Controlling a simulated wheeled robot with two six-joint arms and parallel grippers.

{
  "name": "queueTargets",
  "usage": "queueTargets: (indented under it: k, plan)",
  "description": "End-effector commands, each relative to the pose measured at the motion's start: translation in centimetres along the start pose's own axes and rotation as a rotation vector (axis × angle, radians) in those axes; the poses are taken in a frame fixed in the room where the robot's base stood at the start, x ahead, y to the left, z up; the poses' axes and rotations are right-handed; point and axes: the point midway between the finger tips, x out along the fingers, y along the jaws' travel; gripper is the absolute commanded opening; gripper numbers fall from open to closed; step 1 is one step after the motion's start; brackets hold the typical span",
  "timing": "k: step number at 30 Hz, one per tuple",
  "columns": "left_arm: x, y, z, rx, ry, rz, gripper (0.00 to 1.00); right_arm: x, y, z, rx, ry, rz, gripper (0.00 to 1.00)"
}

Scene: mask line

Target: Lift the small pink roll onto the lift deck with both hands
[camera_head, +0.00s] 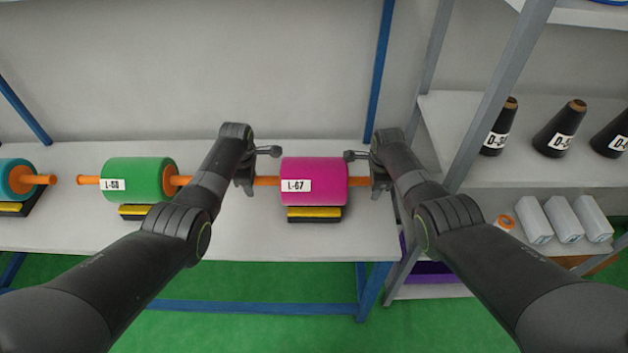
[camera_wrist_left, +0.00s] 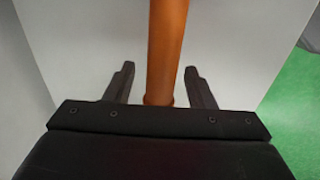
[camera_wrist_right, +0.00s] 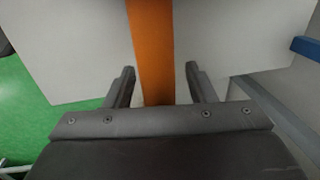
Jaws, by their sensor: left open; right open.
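The small pink roll (camera_head: 328,181), labelled L-67, rests on a dark cradle with a yellow face (camera_head: 314,213) on the grey table. An orange bar sticks out at each end of it. My left gripper (camera_head: 256,176) is at the left bar end, open, with the orange bar (camera_wrist_left: 166,50) between its fingers (camera_wrist_left: 160,85) in the left wrist view. My right gripper (camera_head: 369,176) is at the right bar end, open, with the orange bar (camera_wrist_right: 151,45) between its fingers (camera_wrist_right: 160,85) in the right wrist view. I cannot make out the lift deck.
A green roll (camera_head: 138,180) labelled L-68 and a teal roll (camera_head: 16,178) lie further left on the table (camera_head: 235,228). A grey shelf rack (camera_head: 450,115) with dark cones (camera_head: 558,130) and white boxes (camera_head: 563,219) stands close to my right arm. A blue post (camera_head: 380,70) rises behind.

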Motion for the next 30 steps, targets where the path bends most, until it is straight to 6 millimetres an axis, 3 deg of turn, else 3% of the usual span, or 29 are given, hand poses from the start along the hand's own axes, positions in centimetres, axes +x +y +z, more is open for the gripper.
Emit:
queueTargets:
  k: [14,25,30]
  plan:
    - [0.37,-0.02,0.02,0.000,0.000,0.000,0.48,0.35,0.03,0.00,0.000,0.000,0.000,0.49]
    - [0.36,-0.02,0.01,0.000,0.000,0.000,0.00,0.35,0.04,-0.01,0.001,0.000,0.000,0.00]
    - [0.36,-0.03,0.01,0.000,0.000,0.000,0.00,0.35,0.04,-0.01,0.001,0.000,0.000,0.00]
